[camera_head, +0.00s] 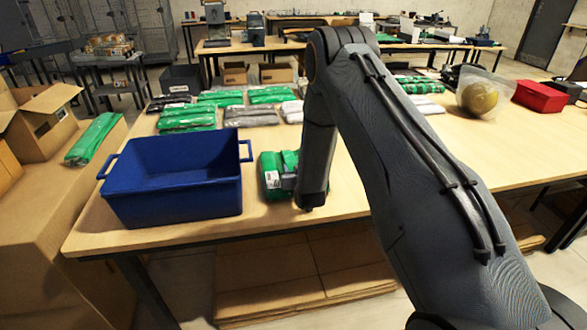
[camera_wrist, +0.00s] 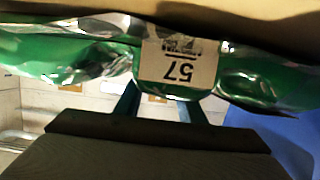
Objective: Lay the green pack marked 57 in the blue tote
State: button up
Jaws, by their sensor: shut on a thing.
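The green pack marked 57 (camera_wrist: 230,70) fills the upper part of the wrist view, its white label upside down there. In the head view the green pack (camera_head: 270,176) is just right of the blue tote, at about the height of its side wall, partly hidden by my arm. My gripper (camera_wrist: 160,110) is shut on the pack; its fingers reach up to it below the label. The blue tote (camera_head: 178,192) stands at the front left of the table, with nothing visible inside. A blue surface, likely the tote, shows at the wrist view's lower right (camera_wrist: 290,140).
Several green packs (camera_head: 187,118) and grey packs (camera_head: 250,116) lie behind the tote on the table (camera_head: 345,190). Another green pack (camera_head: 93,138) lies on cardboard at the left. A red bin (camera_head: 540,96) and a bagged round object (camera_head: 478,96) are at the right.

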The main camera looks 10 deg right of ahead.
jog(key=shift+f, duration=0.1)
jog(key=o, duration=1.3)
